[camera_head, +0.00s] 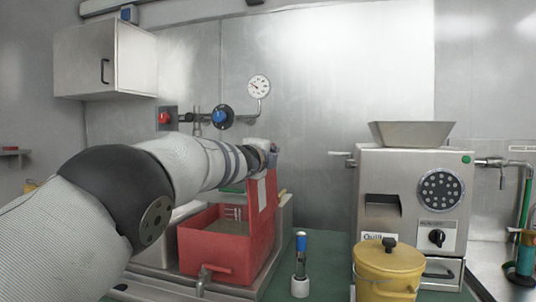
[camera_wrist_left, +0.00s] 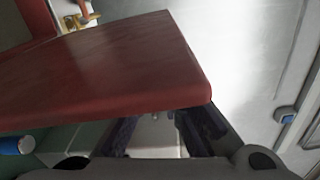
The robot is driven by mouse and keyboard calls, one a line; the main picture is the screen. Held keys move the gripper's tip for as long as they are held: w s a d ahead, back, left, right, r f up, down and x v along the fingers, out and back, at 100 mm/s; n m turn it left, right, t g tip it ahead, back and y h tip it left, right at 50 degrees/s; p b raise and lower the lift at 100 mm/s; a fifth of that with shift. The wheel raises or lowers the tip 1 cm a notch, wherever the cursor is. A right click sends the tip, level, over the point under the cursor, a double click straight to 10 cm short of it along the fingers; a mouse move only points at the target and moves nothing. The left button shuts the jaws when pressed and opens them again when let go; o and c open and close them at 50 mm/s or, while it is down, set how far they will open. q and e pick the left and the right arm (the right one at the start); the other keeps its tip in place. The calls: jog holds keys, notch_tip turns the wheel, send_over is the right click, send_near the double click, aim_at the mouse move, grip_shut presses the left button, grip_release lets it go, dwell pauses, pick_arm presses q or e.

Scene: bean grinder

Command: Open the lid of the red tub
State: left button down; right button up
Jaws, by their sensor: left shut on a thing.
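The red tub (camera_head: 215,250) stands on the counter left of centre, with its inside showing from above. Its red lid (camera_head: 262,205) stands raised and steep at the tub's right side. In the left wrist view the lid (camera_wrist_left: 120,70) is a broad red panel filling the upper left. My left gripper (camera_head: 266,158) is at the lid's upper edge in the head view, small and partly hidden by my arm. In the left wrist view its dark fingers (camera_wrist_left: 160,132) are at the lid's near edge, shut on it. My right gripper is in neither view.
A blue-capped tool (camera_head: 301,262) stands on the green surface right of the tub. A yellow lidded pot (camera_head: 388,275) stands before the grey grinder (camera_head: 410,200). A gauge (camera_head: 259,86) and a blue-knobbed valve (camera_head: 221,117) are on the wall behind.

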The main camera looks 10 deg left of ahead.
pick_arm(q)
jog(key=shift+d+r, duration=0.3)
jog(key=shift+r, duration=0.05)
jog(key=c, duration=1.7)
grip_release()
jog(key=shift+s, duration=0.15)
jog(key=shift+f, duration=0.15)
jog(key=s, duration=1.1)
jog(key=shift+s+a, duration=0.2)
jog(key=shift+s, duration=0.15)
